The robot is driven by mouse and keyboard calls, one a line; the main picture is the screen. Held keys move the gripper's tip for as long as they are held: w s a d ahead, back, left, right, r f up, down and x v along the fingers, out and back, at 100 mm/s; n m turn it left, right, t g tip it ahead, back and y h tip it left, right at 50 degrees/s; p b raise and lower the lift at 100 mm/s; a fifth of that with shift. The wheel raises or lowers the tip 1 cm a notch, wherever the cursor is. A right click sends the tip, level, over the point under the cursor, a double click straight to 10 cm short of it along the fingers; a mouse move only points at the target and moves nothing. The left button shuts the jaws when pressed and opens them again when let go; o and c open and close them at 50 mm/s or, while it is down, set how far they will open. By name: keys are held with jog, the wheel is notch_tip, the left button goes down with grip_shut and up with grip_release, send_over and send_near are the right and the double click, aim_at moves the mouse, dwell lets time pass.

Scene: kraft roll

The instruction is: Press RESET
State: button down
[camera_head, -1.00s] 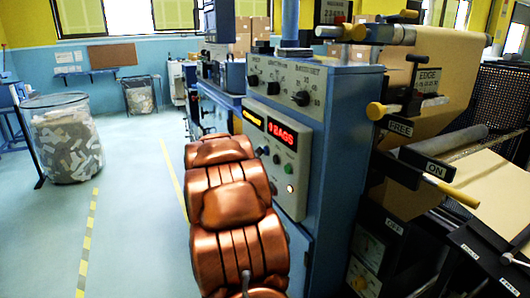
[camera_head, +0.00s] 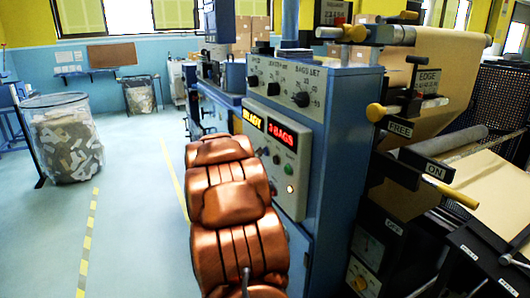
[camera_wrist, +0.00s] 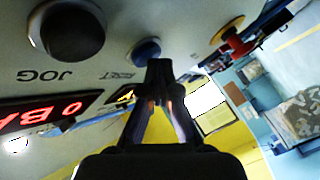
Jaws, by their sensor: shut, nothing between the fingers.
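In the wrist view a small blue button (camera_wrist: 146,49) sits on the grey control panel, with an upside-down RESET label (camera_wrist: 119,77) close to it. My gripper (camera_wrist: 160,68) is shut and empty. Its fingertips overlap the button's lower right edge in the picture; I cannot tell whether they touch it. In the head view the panel (camera_head: 291,208) is on the blue machine, and my copper-coloured arm hides my gripper and part of the panel.
A large black button (camera_wrist: 70,30) labelled JOG and a red button with a yellow surround (camera_wrist: 232,42) flank the blue one. The panel's red display (camera_wrist: 45,113) is lit. Floor is free left of my arm, up to a wire bin (camera_head: 66,140).

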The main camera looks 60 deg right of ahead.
jog(key=shift+w+a+p, duration=0.35)
jog(key=shift+a+p, duration=0.15)
jog(key=shift+a, duration=0.05)
jog(key=shift+w+a+p, duration=0.7)
jog(key=shift+a+p, duration=0.25)
jog(key=shift+a, duration=0.1)
jog(key=shift+w+a+p, duration=0.7)
jog(key=shift+a+p, duration=0.2)
jog(key=shift+a, duration=0.15)
